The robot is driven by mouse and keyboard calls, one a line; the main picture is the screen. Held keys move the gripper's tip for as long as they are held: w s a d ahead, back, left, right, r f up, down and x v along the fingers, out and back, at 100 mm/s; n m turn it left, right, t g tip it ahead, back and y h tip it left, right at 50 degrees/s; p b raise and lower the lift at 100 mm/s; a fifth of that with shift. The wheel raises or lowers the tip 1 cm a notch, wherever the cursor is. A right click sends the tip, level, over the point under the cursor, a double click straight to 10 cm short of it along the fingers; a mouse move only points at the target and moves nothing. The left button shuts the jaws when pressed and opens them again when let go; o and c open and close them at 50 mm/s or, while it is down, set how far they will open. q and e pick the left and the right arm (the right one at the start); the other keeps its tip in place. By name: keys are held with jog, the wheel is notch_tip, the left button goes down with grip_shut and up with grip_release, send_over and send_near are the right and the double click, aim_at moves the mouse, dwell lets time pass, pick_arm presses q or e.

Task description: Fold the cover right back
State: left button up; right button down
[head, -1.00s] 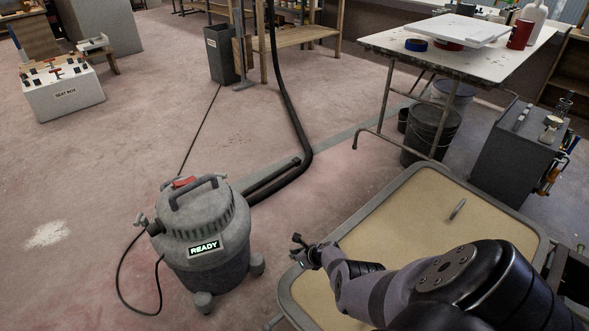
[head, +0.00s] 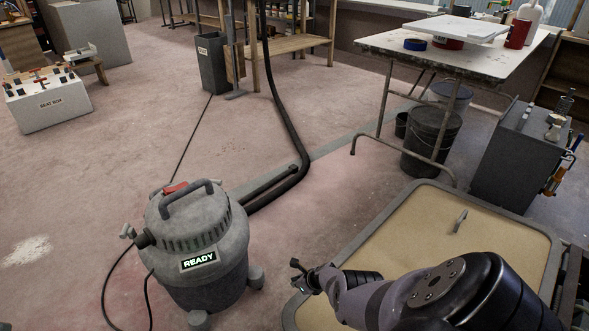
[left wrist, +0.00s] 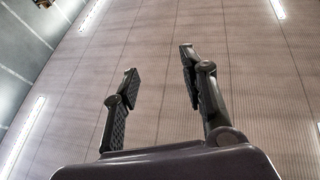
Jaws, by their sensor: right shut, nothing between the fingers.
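A tan panel with a rounded grey rim (head: 390,212) lies at the lower right of the head view; I cannot tell for certain that it is the cover. It has a small grey handle (head: 461,220). My right arm hides its lower part. My right gripper (head: 297,274) is shut and empty at the panel's left edge; I cannot tell whether it touches the rim. My left gripper (left wrist: 157,62) shows only in the left wrist view, open and empty, against what looks like a ceiling with light strips.
A grey vacuum (head: 198,235) marked READY stands left of my right gripper, its black hose (head: 290,120) running back. A worktable (head: 390,48) and a dark bucket (head: 430,140) are behind the panel. A grey tool cabinet (head: 515,155) stands right. Floor at left is mostly open.

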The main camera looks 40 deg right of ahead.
aim_at(323, 313)
pick_arm(q)
jog(key=shift+s+r+t, duration=0.3)
jog(key=shift+r+t, duration=0.15)
jog(key=shift+r, duration=0.2)
jog(key=shift+s+r+t, duration=0.25)
jog(key=shift+r+t, duration=0.2)
jog(key=shift+r, duration=0.2)
pick_arm(e)
jog(key=shift+f, duration=0.5)
jog(key=shift+s+d+r, duration=0.15)
jog(key=shift+s+d, duration=0.2)
jog(key=shift+a+r, duration=0.35)
jog(key=shift+a, duration=0.05)
jog(key=s, duration=1.2)
jog(key=shift+d, duration=0.1)
